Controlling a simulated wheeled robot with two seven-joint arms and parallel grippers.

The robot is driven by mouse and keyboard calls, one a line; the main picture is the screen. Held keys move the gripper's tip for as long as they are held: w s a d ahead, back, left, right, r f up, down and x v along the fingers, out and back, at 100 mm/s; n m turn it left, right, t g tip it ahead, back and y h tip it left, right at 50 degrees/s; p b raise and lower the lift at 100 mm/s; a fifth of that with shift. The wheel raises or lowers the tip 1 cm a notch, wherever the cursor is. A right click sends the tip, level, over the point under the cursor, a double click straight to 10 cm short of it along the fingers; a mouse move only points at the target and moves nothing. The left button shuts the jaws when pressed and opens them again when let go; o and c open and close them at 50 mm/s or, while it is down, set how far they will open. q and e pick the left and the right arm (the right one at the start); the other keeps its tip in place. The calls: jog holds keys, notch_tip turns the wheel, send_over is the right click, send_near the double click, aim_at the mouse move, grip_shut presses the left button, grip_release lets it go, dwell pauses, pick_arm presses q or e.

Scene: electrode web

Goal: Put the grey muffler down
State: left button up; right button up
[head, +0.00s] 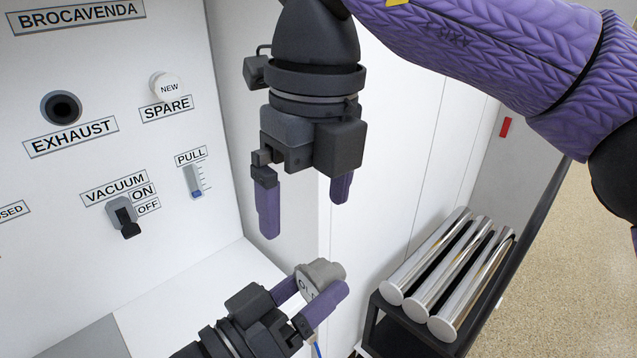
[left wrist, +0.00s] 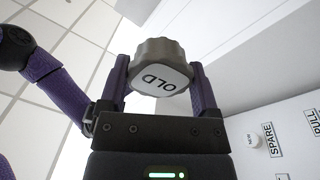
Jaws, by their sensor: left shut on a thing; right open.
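The grey muffler (head: 322,271) is a small ribbed grey piece with a pale face marked OLD. My left gripper (head: 318,285) is shut on it and holds it in front of the white cabinet, low in the head view. In the left wrist view the muffler (left wrist: 161,67) sits between both purple fingers, its OLD label facing the camera. Whether anything touches it from below cannot be told. My right gripper (head: 304,212) is open and empty, above the left one, with its fingers pointing down.
The panel at left holds a dark EXHAUST port (head: 61,107), a white NEW spare (head: 165,86), a VACUUM switch (head: 123,216) and a PULL slider (head: 193,180). A white ledge (head: 185,300) lies below. Shiny rolls (head: 440,265) lie on a dark cart (head: 392,338) at right.

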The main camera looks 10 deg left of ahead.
aim_at(319, 265)
jog(key=shift+d+r+h, duration=0.15)
jog(key=shift+d+h, duration=0.15)
jog(key=shift+d, duration=0.1)
notch_tip(319, 265, down, 12)
jog(key=shift+w+d+r, duration=0.1)
jog(key=shift+r, duration=0.05)
jog(key=c, duration=1.3)
pick_arm(q)
jog(key=o, duration=1.3)
pick_arm(e)
jog(key=shift+o, duration=0.2)
